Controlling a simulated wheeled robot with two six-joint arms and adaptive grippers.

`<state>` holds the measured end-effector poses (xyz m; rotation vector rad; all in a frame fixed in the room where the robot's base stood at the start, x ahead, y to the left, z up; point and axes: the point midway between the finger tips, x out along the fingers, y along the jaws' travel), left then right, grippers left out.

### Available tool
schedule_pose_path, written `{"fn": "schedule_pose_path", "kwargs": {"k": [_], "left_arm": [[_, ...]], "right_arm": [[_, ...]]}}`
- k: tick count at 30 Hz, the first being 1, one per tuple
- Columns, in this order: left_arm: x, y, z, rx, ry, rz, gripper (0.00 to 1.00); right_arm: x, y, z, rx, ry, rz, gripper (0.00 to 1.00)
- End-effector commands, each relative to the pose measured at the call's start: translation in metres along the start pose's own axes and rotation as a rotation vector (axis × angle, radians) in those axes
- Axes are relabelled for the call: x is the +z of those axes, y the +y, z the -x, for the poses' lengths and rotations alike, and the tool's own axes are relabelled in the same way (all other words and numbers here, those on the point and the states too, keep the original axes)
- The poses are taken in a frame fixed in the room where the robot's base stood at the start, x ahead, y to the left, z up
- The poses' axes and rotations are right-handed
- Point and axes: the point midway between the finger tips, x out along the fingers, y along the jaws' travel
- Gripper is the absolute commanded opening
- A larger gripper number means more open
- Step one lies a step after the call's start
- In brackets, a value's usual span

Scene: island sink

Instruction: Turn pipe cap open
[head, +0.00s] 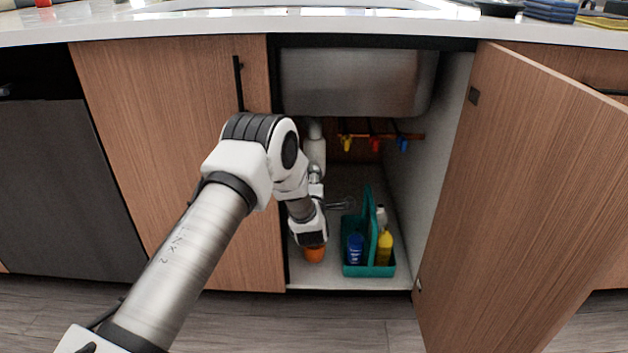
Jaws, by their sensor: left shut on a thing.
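My left arm reaches into the open cabinet under the sink, and my left gripper (312,236) is low at its left front side. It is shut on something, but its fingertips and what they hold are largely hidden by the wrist. A white pipe (315,145) comes down behind my arm, with a shiny metal fitting (316,182) below it. A thin metal part (340,205) shows just right of my wrist. No pipe cap can be made out clearly. An orange object (315,254) shows directly below the gripper, partly covered by it. My right gripper is not in view.
A teal caddy (368,271) with a blue bottle (355,248) and a yellow bottle (384,247) stands right of my gripper. The steel sink basin (355,80) hangs above. The open door (525,170) bounds the right, and the closed door (180,150) the left.

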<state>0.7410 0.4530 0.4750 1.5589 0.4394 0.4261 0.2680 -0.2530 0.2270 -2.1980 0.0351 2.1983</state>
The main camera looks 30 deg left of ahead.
Motion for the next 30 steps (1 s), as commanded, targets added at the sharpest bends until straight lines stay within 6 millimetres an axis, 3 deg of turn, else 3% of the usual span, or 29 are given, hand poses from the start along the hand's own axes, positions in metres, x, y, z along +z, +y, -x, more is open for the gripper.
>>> {"fn": "schedule_pose_path", "kwargs": {"k": [18, 19, 20, 30], "left_arm": [[-0.0003, -0.0013, 0.0005, -0.003, 0.0, 0.048, 0.13], [-0.0003, -0.0013, 0.0005, -0.003, 0.0, 0.048, 0.55], [-0.0003, -0.0013, 0.0005, -0.003, 0.0, 0.048, 0.65], [0.0, -0.0007, 0.002, -0.002, 0.0, 0.047, 0.67]], "right_arm": [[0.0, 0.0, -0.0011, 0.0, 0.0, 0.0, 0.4], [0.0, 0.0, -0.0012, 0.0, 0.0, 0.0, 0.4], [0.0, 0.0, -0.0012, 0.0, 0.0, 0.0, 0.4], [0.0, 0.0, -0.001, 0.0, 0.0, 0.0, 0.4]]}}
